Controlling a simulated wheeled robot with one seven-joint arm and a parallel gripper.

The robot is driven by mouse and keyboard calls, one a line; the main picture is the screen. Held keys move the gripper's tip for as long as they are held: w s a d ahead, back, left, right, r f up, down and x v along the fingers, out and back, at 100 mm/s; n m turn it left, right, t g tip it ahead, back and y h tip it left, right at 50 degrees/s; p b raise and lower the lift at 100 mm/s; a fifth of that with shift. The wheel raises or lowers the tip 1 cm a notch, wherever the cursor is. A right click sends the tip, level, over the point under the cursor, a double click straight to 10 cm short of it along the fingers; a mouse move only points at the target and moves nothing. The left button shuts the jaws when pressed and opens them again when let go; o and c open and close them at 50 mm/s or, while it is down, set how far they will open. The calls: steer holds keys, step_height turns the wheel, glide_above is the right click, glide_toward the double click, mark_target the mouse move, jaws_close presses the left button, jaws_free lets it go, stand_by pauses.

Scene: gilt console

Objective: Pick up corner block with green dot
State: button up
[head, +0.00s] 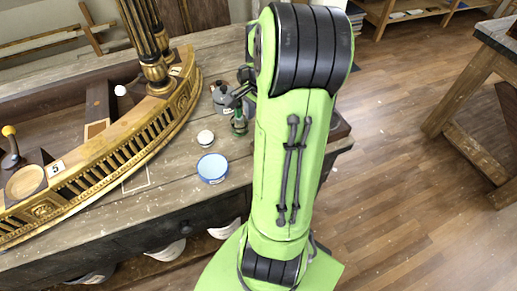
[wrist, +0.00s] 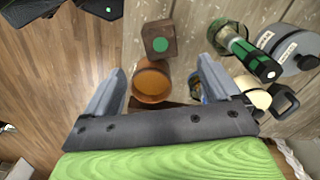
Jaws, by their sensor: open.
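The corner block with the green dot (wrist: 159,39) is a small dark brown wooden cube with a round green dot on its upper face. It sits on the grey plank bench near its edge in the wrist view. My gripper (wrist: 161,66) is open and empty, its two fingers spread wide. The block lies beyond the fingertips, roughly centred between them and apart from both. In the head view my arm hides the block and most of my gripper.
A round brown dish (wrist: 152,82) is close below the block. A green-and-clear cylinder (wrist: 238,46) and grey canister (wrist: 297,48) stand to the right. In the head view, a blue bowl (head: 212,168) and gilt console (head: 130,142) are left of my arm.

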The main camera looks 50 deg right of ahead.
step_height(320, 180, down, 12)
steer(key=shift+d+r+b, duration=0.1)
steer(key=shift+d+b, duration=0.05)
steer(key=shift+b, duration=1.05)
steer(key=c, duration=1.1)
